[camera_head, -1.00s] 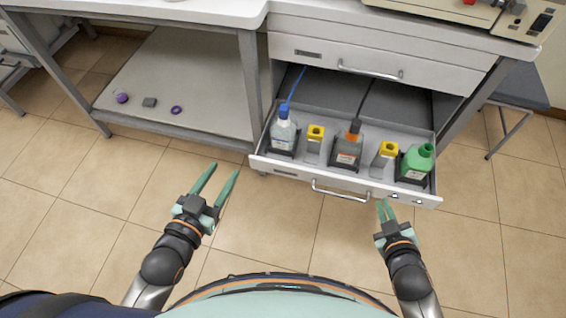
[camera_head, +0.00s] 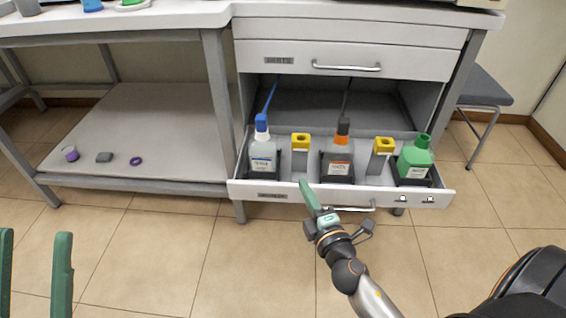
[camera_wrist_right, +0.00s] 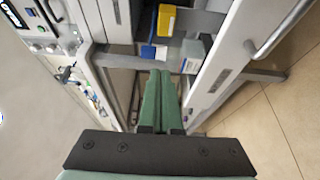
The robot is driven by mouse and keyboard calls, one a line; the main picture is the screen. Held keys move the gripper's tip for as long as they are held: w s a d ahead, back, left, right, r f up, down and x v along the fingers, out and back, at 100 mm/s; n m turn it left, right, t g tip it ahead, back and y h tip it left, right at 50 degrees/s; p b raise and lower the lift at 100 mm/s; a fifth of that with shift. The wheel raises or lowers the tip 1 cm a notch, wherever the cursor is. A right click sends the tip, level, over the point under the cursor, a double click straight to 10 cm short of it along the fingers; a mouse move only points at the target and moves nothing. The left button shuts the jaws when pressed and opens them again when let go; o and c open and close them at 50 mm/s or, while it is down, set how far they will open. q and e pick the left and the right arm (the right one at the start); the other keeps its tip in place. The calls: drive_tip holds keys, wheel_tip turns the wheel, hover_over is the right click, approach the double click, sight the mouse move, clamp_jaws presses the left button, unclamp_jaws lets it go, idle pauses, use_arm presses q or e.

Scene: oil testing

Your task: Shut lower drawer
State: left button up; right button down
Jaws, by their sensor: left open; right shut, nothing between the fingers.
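The lower drawer (camera_head: 380,195) of the white cabinet is pulled out in the head view. Its handle (camera_head: 362,208) is on the front panel. My right gripper (camera_head: 303,183) is shut and empty, its fingertips at the drawer front, left of the handle. In the right wrist view the shut fingers (camera_wrist_right: 161,74) lie beside the drawer front (camera_wrist_right: 225,65); I cannot tell whether they touch it. My left gripper (camera_head: 36,235) is open and empty at the lower left, far from the drawer.
The drawer holds a blue-capped bottle (camera_head: 263,155), an orange-capped bottle (camera_head: 338,157), a green bottle (camera_head: 415,158) and two yellow-topped holders. The upper drawer (camera_head: 345,62) is shut. A table with a low shelf (camera_head: 150,120) stands left, a stool (camera_head: 482,88) right. The floor in front is clear.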

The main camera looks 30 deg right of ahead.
approach(294, 143)
drive_tip(key=w+a, duration=0.1)
drive_tip(key=w+a+r, duration=0.1)
drive_tip(key=a, duration=0.1)
drive_tip(key=shift+w+p, duration=0.3)
drive_tip(key=shift+p, duration=0.05)
drive_tip(key=w+d, duration=0.2)
drive_tip(key=d, duration=0.1)
drive_tip(key=shift+w+d+f, duration=0.1)
drive_tip(key=shift+w+d, duration=0.1)
drive_tip(key=shift+w, duration=0.2)
drive_tip(key=shift+w, duration=0.1)
